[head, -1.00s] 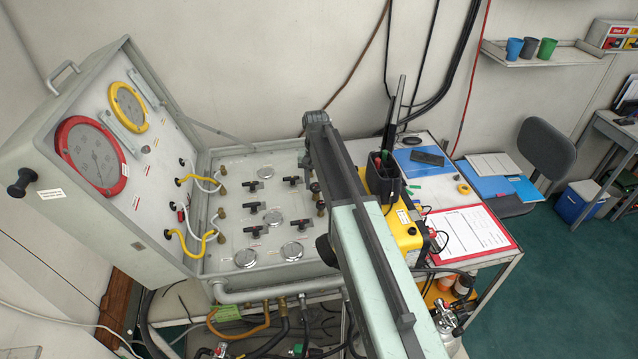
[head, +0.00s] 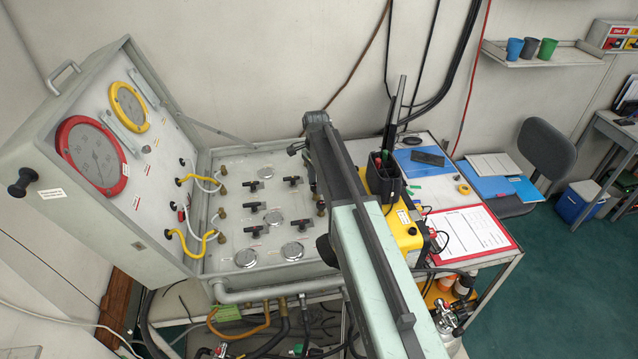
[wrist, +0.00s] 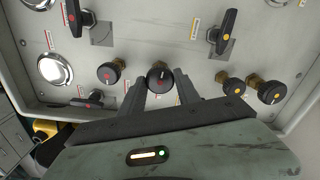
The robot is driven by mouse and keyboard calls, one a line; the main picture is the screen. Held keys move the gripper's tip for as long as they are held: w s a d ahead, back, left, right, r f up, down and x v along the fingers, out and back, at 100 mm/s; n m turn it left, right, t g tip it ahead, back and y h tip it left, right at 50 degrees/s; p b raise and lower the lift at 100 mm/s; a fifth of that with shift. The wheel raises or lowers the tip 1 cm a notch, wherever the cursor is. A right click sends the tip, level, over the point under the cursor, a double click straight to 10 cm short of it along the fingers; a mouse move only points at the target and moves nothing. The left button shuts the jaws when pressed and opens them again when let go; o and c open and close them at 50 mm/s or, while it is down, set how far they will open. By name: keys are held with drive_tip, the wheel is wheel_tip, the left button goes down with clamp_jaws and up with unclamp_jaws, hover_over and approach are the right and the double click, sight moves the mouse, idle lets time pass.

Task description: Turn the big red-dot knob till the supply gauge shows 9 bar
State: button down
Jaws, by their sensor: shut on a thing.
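In the wrist view, my gripper (wrist: 160,86) is shut on a black round knob (wrist: 159,72) with a red dot, one finger on each side. A similar red-dot knob (wrist: 110,73) sits to its left, apart from the fingers. In the head view, my arm hides the held knob and my gripper. Two gauges are on the open lid: a large red-rimmed one (head: 92,155) and a smaller yellow-rimmed one (head: 130,107). Their needles and figures are too small to read surely, and I cannot tell which is the supply gauge.
Yellow-dot knobs (wrist: 230,84) stand close right of my gripper. Black T-handles (wrist: 78,17) and round silver covers (wrist: 54,68) are on the panel (head: 235,240). Yellow hoses (head: 190,243) loop at its left. A yellow box (head: 405,236) and clipboard (head: 470,232) lie right of my arm.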

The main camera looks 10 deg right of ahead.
drive_tip(key=shift+w+d+m, duration=0.1)
drive_tip(key=shift+m, duration=1.5)
drive_tip(key=c, duration=0.9)
unclamp_jaws()
wheel_tip(320, 180, up, 8)
drive_tip(key=p, duration=0.8)
drive_tip(key=shift+f, duration=0.15)
